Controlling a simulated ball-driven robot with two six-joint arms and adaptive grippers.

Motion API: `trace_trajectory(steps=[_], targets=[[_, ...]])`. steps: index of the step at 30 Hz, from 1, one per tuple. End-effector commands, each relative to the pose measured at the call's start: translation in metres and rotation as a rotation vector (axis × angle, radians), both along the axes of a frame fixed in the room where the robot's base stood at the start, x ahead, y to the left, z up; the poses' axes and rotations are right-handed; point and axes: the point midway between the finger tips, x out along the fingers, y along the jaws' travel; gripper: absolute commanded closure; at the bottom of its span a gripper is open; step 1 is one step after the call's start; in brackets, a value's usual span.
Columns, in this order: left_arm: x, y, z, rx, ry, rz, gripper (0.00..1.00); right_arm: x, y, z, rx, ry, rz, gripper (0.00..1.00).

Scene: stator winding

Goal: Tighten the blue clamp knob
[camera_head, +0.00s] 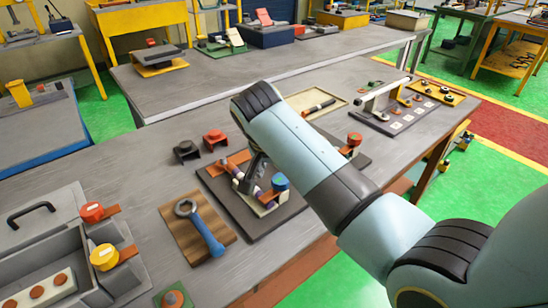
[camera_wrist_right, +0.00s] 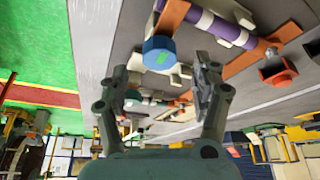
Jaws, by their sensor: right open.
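The blue clamp knob (camera_head: 280,182) tops a small clamp on the dark fixture board (camera_head: 246,228), at the fixture's near right side. It also shows in the right wrist view (camera_wrist_right: 158,55), upper centre, with a green mark on it. My right gripper (camera_wrist_right: 163,72) is open, and the knob appears between and beyond its fingertips, with no contact visible. In the head view my right arm hides most of this gripper. A purple and white banded rod (camera_wrist_right: 220,28) lies across orange supports beside the knob. My left gripper is not in view.
A wrench (camera_head: 202,226) lies on a wooden board left of the fixture. A grey toolbox (camera_head: 60,235) with red and yellow knobs stands at far left. Small black and red brackets (camera_head: 214,138) sit behind the fixture. A rack with a white bar (camera_head: 385,95) stands behind right.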

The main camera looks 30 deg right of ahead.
Motion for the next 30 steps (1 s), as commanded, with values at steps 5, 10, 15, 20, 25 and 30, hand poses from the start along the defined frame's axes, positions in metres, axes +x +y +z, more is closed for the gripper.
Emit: trace_trajectory(steps=[5,10,15,20,25,30], targets=[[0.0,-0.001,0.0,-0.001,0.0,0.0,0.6,-0.008,0.015,0.039,0.003,-0.005,0.0,0.35],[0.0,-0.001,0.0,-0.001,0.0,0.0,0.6,-0.014,0.024,0.067,0.003,-0.002,0.0,0.35],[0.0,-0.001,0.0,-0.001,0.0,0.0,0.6,-0.018,0.029,0.08,0.001,0.0,0.0,0.35],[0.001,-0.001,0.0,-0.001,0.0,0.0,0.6,-0.018,0.029,0.082,0.001,0.001,0.0,0.35],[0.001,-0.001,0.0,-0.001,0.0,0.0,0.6,-0.018,0.029,0.081,0.001,0.001,0.0,0.35],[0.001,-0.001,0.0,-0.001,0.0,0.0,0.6,-0.018,0.029,0.081,0.001,0.001,0.001,0.35]])
